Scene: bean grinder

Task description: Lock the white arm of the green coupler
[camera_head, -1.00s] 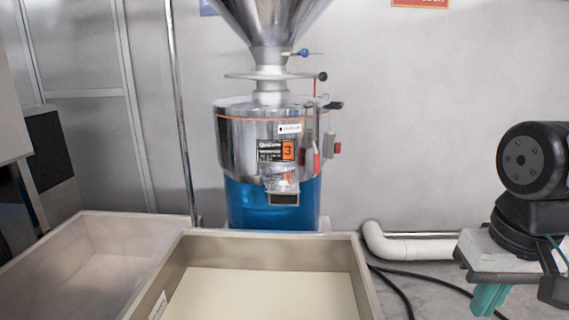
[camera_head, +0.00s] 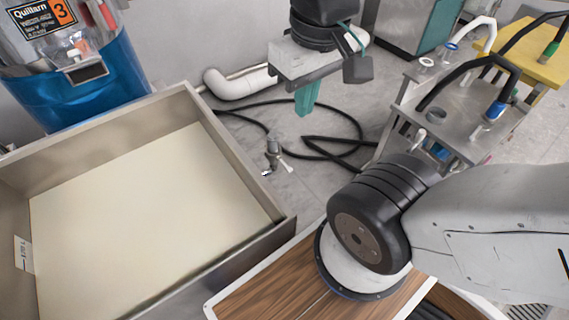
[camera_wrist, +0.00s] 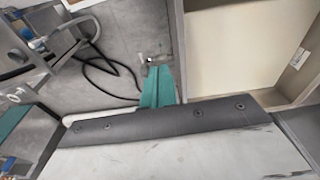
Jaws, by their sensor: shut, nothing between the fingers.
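A small green coupler (camera_head: 551,48) hangs at the end of a black hose above the yellow table at the far right of the head view. It is too small to make out its white arm or whether that arm is locked. My gripper (camera_head: 304,112), with teal fingers, points down over the floor in the upper middle of the head view, well left of the coupler. Its fingers are together and empty. They also show in the wrist view (camera_wrist: 158,72), where I cannot make out the green coupler.
A metal table (camera_head: 462,105) with a blue-ended hose stands in front of the yellow table (camera_head: 540,62). A large open bin (camera_head: 190,100) is at left beside the blue grinder base (camera_head: 90,95). A black cable (camera_head: 330,143) and a small fitting (camera_head: 273,155) lie on the floor.

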